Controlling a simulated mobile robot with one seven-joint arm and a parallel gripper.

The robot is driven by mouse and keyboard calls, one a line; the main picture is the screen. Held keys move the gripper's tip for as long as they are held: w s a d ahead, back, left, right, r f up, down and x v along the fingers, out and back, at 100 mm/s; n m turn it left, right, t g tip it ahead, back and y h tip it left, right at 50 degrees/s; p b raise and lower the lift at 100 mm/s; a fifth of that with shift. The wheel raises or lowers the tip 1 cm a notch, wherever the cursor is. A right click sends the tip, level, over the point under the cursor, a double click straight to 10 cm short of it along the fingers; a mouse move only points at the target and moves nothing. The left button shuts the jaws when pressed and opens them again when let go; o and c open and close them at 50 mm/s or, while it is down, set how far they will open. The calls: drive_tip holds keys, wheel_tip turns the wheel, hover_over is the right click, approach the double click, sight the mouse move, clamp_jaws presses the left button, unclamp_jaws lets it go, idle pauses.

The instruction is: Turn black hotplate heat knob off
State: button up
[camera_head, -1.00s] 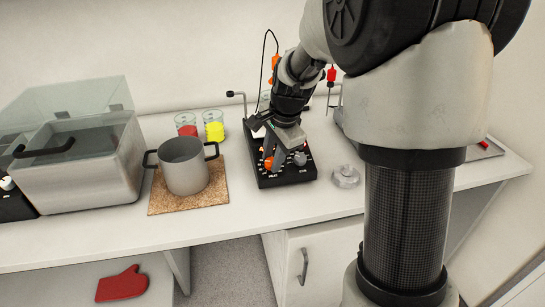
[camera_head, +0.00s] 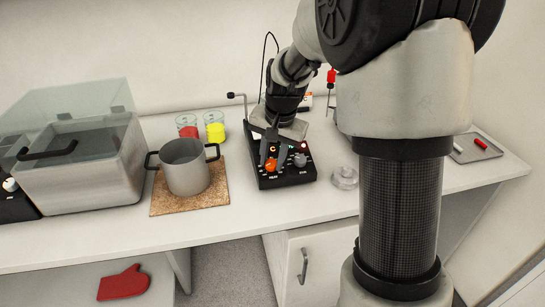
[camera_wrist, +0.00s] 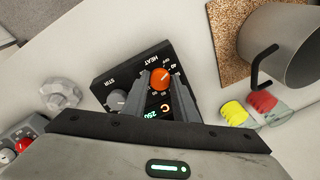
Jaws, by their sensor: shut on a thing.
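The hotplate's rear is partly hidden.
A grey two-handled pot (camera_head: 185,168) stands on a cork mat (camera_head: 213,198) to the left. Red and yellow samples in glass beakers (camera_head: 215,131) stand behind it. A lidded bath (camera_head: 85,180) is far left.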

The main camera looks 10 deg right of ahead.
drive_tip(key=n, duration=0.4)
drive_tip(key=shift+r+h, duration=0.1)
drive_tip(key=shift+h, duration=0.2)
drive_tip(key=shift+n, duration=0.4)
drive_tip(key=shift+w, duration=0.1)
drive_tip(key=o, duration=0.8)
drive_tip(key=p+v, duration=0.2)
drive_tip(key=v, duration=1.5)
drive_tip(key=shift+w+r+p, duration=0.15)
drive_tip(key=shift+r+p, duration=0.1)
drive_tip(key=shift+p, duration=0.15)
